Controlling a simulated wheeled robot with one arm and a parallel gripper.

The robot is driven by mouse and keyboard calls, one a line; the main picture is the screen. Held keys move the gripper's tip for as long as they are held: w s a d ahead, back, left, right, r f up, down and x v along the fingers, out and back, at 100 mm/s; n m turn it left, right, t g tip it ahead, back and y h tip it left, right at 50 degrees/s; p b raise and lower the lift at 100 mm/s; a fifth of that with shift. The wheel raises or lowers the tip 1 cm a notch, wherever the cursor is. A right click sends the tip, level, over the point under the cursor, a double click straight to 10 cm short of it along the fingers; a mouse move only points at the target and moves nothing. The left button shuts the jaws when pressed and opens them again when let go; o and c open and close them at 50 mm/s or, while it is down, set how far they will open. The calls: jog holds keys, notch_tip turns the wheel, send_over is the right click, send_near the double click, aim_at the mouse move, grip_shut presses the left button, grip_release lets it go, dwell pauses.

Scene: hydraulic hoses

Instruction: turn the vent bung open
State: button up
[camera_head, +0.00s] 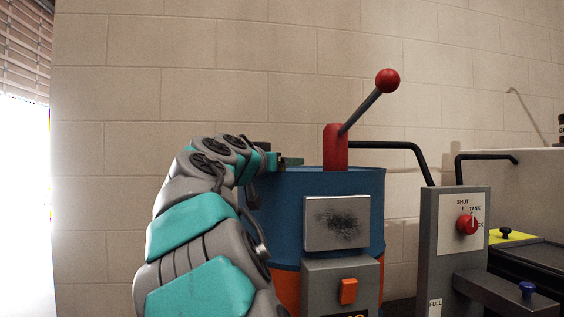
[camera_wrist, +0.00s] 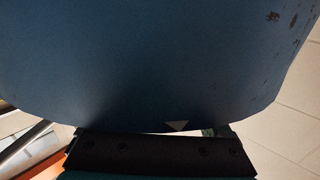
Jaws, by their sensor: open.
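A blue drum (camera_head: 285,205) stands against the wall in the head view. A red pump body (camera_head: 336,147) rises from its top, with a grey lever ending in a red ball (camera_head: 387,81). I cannot make out the vent bung in either view; the drum's top is seen almost edge-on and partly covered by my arm. My gripper (camera_head: 291,161) is at the left part of the drum's top rim, left of the pump, open, with nothing visible in it. In the wrist view a broad blue surface (camera_wrist: 150,60), apparently the drum, fills most of the picture.
A black pipe (camera_head: 400,147) runs right from the pump to a grey post with a red selector knob (camera_head: 467,224). A grey box with an orange switch (camera_head: 348,291) stands before the drum. Black (camera_head: 506,233) and blue (camera_head: 527,290) knobs are at right.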

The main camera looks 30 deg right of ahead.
grip_shut()
dwell(0.6)
